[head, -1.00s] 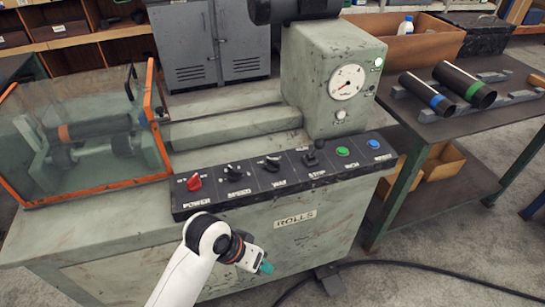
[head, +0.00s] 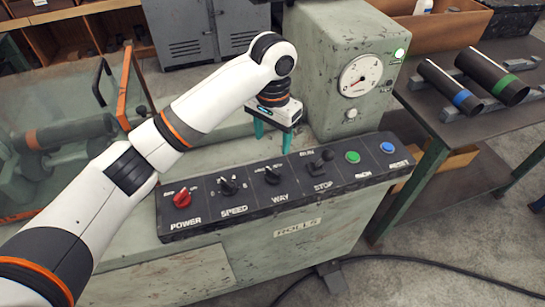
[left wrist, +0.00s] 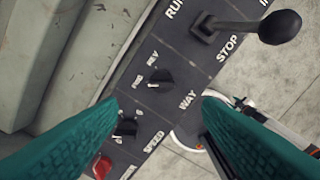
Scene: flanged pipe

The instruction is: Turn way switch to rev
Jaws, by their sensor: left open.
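The WAY switch (head: 272,175) is a black knob on the dark control panel, between the SPEED knob (head: 228,186) and the STOP lever (head: 319,160). In the left wrist view the WAY knob (left wrist: 160,81) shows near the middle, with REV printed above it and a smaller label, probably FWD, to its left. Its light mark is on the side toward that left label. My left gripper (head: 275,142) is open and empty, pointing down above and behind the WAY knob, apart from it. Its teal fingers (left wrist: 158,105) frame the lower wrist view. My right gripper is not in view.
A table (head: 460,135) with pipes stands further right.

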